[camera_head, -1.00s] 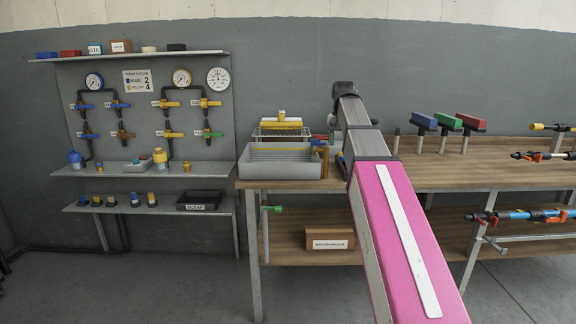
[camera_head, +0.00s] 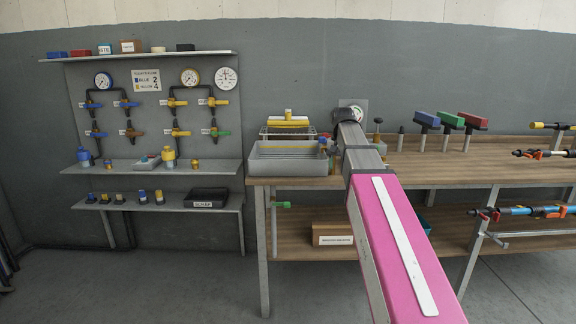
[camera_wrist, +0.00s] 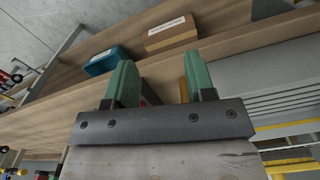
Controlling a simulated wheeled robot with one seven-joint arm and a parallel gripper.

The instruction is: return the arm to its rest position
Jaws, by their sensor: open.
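My arm, with a pink link, reaches from the lower right toward the back wall in the head view. Its dark wrist end (camera_head: 348,115) is over the wooden workbench (camera_head: 430,182), and the fingers are hidden there. In the wrist view my gripper (camera_wrist: 158,80) shows two green fingers standing apart. Nothing is clearly held; a yellow piece and a small red piece show behind the fingers, and I cannot tell what they belong to.
A grey tray (camera_head: 288,165) stands on the bench left of my arm. Several colored-headed tools (camera_head: 425,119) stand to the right. A cardboard box (camera_head: 337,234) is on the lower shelf, also in the wrist view (camera_wrist: 170,33), beside a teal bin (camera_wrist: 106,60). Valve panel (camera_head: 150,110) at left.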

